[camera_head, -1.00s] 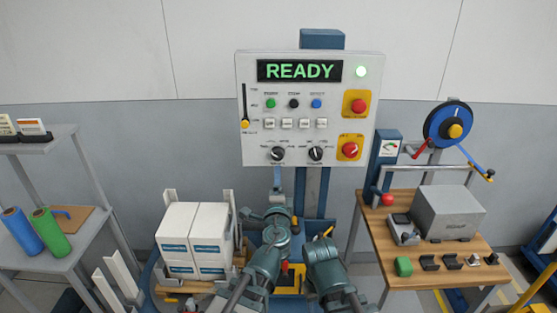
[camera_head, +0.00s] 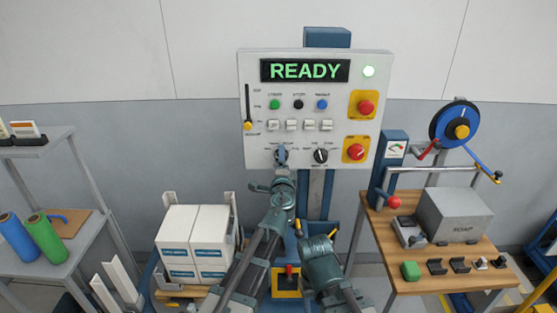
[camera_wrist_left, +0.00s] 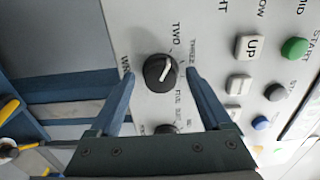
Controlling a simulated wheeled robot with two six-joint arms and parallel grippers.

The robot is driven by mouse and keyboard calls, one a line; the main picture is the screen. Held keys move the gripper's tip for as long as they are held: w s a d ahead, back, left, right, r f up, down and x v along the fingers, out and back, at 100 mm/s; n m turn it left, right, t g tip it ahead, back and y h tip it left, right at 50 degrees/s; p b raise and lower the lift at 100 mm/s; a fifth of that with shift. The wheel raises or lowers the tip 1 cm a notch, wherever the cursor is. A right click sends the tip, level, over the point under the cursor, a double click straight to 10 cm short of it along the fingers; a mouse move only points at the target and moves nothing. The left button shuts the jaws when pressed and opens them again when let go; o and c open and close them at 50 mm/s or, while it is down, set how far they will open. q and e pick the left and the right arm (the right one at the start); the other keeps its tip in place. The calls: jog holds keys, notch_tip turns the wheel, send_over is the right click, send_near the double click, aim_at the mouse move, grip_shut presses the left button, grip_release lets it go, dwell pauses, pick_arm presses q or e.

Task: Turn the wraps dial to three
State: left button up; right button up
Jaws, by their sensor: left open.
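The wraps dial (camera_wrist_left: 158,75) is a round black knob with a white pointer line. It sits between the two fingers of my left gripper (camera_wrist_left: 158,85) in the left wrist view, with space on both sides. The pointer leans toward the TWO and THREE labels; I cannot tell exactly which mark it meets. In the head view my left gripper (camera_head: 281,156) is at the lower left of the white panel (camera_head: 350,75) and covers most of this dial. My right arm's end (camera_head: 320,262) is low, below the panel; its fingers are not clear.
A second black dial (camera_head: 320,156) is close to the right of the wraps dial. Rocker switches (camera_head: 291,125) sit above, and a red knob on a yellow plate (camera_head: 356,152) is further right. White boxes (camera_head: 192,238) stand low left; a bench (camera_head: 440,262) stands right.

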pick_arm(q)
jog(key=shift+w, duration=0.1)
grip_shut()
dwell(0.4)
jog(key=shift+m, duration=4)
